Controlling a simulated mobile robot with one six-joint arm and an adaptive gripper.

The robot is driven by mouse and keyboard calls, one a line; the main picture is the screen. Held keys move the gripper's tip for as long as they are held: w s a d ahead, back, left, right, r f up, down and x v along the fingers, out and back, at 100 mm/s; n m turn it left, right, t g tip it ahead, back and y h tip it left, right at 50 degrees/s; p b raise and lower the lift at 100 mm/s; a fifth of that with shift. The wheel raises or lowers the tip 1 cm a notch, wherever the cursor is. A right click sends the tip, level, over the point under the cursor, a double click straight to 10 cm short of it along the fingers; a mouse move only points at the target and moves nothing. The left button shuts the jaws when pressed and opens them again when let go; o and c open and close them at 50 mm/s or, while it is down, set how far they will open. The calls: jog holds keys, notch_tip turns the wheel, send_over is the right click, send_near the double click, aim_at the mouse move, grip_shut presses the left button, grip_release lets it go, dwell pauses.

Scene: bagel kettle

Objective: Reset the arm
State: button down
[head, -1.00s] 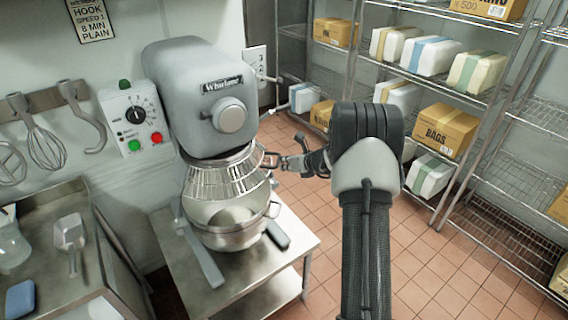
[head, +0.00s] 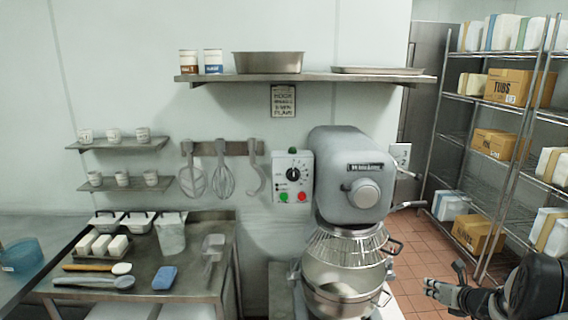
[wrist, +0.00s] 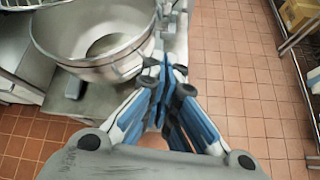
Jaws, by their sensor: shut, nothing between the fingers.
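My gripper (head: 436,287) is at the lower right of the head view, right of the mixer and over the tiled floor. In the wrist view its fingers (wrist: 162,88) are together and empty. The grey mixer (head: 350,182) stands upright on a low metal table. Its steel bowl (head: 342,270) hangs under a wire guard (head: 345,247). In the wrist view the bowl (wrist: 95,35) is at the upper left, and my fingertips overlap its right side in the picture. I cannot tell whether they touch it.
A steel worktable (head: 140,262) with tubs, scoops and a blue sponge (head: 165,278) is at the left. Wire shelving (head: 480,150) with boxes stands at the right. A wall shelf (head: 300,77) is above the mixer. Tiled floor (head: 415,250) lies open between mixer and shelving.

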jog(key=s+a+r+n+g+y, duration=0.1)
jog(key=a+r+n+y, duration=0.1)
jog(key=a+r+n, duration=0.7)
jog(key=s+a+r+n+g+y, duration=0.1)
jog(key=s+a+r+n+g, duration=0.1)
jog(key=s+a+r+n, duration=0.55)
jog(key=s+a+r+n+g+y, duration=0.15)
jog(key=s+a, duration=0.25)
jog(key=a, duration=0.6)
jog(key=s+a+r+n+g+h, duration=0.1)
jog(key=s+a+r+n, duration=0.15)
jog(key=s+n, duration=0.45)
jog(key=s+a+r+n+g+h, duration=0.15)
jog(key=s+a+n, duration=0.25)
jog(key=s, duration=0.6)
jog(key=s+d+f+n+h, duration=0.1)
jog(key=s+n, duration=0.3)
jog(key=s, duration=0.2)
jog(key=s+d+f+n+h, duration=0.1)
jog(key=s+d+n+h, duration=0.1)
jog(key=s+n, duration=0.2)
jog(key=shift+s+f, duration=0.35)
jog(key=shift+s, duration=0.55)
jog(key=c, duration=2.3)
grip_release()
